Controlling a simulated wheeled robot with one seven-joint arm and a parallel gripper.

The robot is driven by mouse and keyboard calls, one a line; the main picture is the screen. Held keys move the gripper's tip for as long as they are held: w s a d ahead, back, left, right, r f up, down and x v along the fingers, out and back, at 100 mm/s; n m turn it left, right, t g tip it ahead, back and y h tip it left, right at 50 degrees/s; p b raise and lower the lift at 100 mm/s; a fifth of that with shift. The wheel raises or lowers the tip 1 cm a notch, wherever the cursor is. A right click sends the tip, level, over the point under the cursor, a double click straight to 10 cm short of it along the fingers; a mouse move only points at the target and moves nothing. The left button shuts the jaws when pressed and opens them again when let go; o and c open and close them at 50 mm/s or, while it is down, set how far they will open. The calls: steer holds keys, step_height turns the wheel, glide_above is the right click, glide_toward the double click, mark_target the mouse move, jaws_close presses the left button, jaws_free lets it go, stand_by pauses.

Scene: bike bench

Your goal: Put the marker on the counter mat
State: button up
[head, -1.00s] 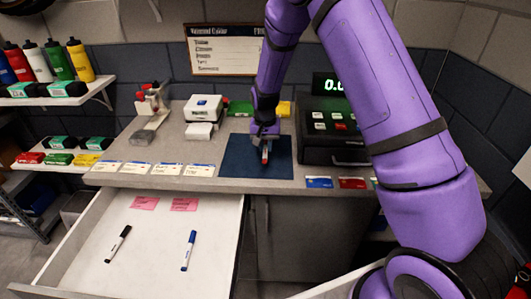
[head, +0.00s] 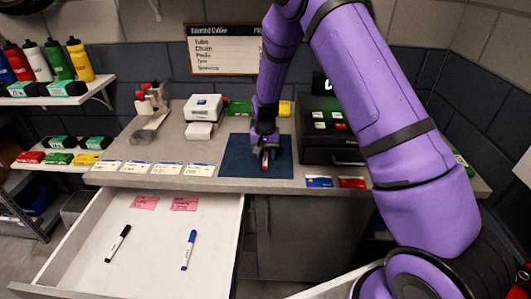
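A red and white marker (head: 265,161) is between the fingers of my gripper (head: 265,151), pointing toward the front edge of the counter. My gripper looks shut on it, low over the dark blue counter mat (head: 237,158). Whether the marker touches the mat is too small to tell. A black marker (head: 118,243) and a blue marker (head: 189,250) lie apart in the open white drawer (head: 150,265) at the lower left.
A black cash register (head: 330,150) stands right of the mat, partly behind my arm. Several price cards (head: 168,168) line the counter's front edge at left. A white box (head: 203,107) stands behind. Pink notes (head: 184,204) lie in the drawer.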

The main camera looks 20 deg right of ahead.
step_height(320, 180, up, 13)
steer(key=shift+f, duration=0.2)
stand_by(0.4)
step_height(320, 180, up, 13)
steer(key=n+t, duration=0.1)
glide_above(265, 154)
steer(key=s+d, duration=0.2)
steer(key=s, duration=0.6)
steer(key=s+d+r+n+t, duration=0.1)
steer(key=s+r+t, duration=0.1)
steer(key=s+r, duration=0.65)
steer(key=s+d+r+n+t, duration=0.1)
steer(key=s+r, duration=0.1)
steer(key=s, duration=0.9)
steer(key=s+d+r+n+t, duration=0.1)
steer(key=s+r, duration=0.1)
steer(key=s, duration=0.9)
steer(key=shift+s+n, duration=0.15)
steer(key=shift+n, duration=0.15)
